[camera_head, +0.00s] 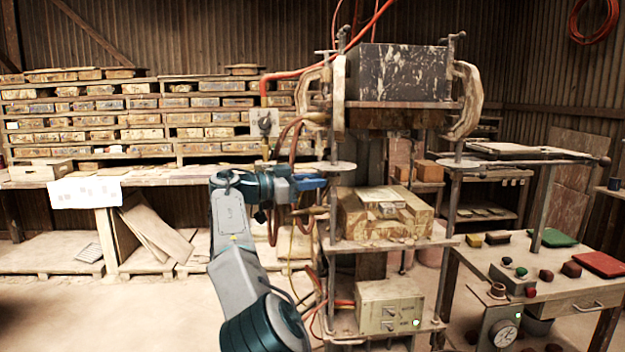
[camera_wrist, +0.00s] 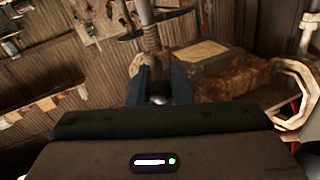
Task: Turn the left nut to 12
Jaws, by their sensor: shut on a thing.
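The tile press's left threaded rod shows in the wrist view (camera_wrist: 151,40), with a flat round plate above its thread. The left nut (camera_wrist: 146,64) is a pale, worn piece low on this rod, partly hidden between the blue fingers. My gripper (camera_wrist: 157,85) has one finger on each side of it and is shut on it. In the head view my gripper (camera_head: 318,183) reaches in from the left, just below the left round plate (camera_head: 331,167). The nut cannot be made out there. I cannot read any number or mark on it.
A patterned tile block (camera_head: 385,213) sits on the press's middle shelf, close right of my gripper. A dark block (camera_head: 398,72) stands on top between clamps. Hoses hang beside my arm. A control table (camera_head: 560,266) stands right; open floor lies left.

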